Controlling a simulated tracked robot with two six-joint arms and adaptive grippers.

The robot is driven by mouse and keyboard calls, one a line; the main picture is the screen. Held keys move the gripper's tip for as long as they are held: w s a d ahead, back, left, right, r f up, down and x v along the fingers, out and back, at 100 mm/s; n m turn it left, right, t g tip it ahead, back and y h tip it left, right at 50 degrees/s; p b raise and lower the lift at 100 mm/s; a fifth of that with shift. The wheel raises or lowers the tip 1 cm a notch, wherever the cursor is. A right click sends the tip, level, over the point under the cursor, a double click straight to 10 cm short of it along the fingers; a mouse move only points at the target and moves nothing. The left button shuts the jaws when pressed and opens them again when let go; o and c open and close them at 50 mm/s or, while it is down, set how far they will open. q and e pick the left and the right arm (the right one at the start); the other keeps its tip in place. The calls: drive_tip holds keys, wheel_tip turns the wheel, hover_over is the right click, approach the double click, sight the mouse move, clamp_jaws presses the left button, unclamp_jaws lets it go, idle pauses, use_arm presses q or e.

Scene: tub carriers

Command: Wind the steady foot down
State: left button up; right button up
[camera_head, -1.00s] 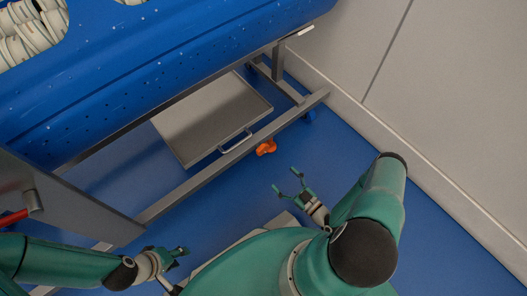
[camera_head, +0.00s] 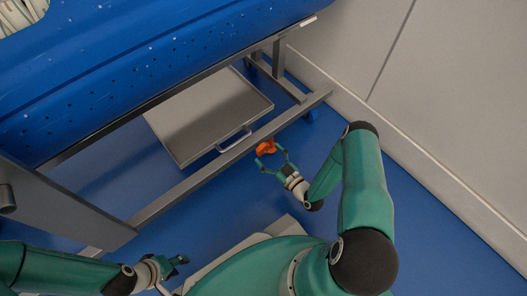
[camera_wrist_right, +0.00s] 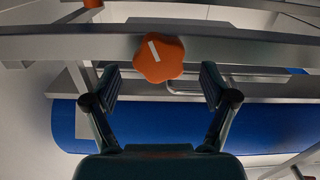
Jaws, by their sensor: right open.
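The steady foot's knob is an orange lobed handwheel (camera_head: 266,147) at the lower frame rail of the tub carrier; in the right wrist view the orange knob (camera_wrist_right: 158,58) faces me with a white line on it. My right gripper (camera_head: 271,162) is open just in front of the knob. In the right wrist view its two fingers (camera_wrist_right: 158,88) stand apart to either side of the knob's lower part, with gaps between; I see no contact. My left gripper (camera_head: 177,265) is at the lower left, away from the carrier, its fingers too small to judge. The foot below the knob is hidden.
The blue perforated tub (camera_head: 150,60) sits on a grey steel frame (camera_head: 190,187) above. A grey tray with a handle (camera_head: 208,112) lies under it. A pale wall (camera_head: 440,90) closes off the right. Blue floor (camera_head: 225,200) is free before the rail.

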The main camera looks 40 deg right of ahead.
drive_tip(key=shift+w+a+b, duration=0.15)
drive_tip(key=shift+w+b, duration=0.2)
drive_tip(key=shift+w, duration=1.25)
drive_tip(key=c, duration=1.2)
drive_tip(key=shift+o, duration=0.2)
drive_tip(key=shift+n, duration=0.3)
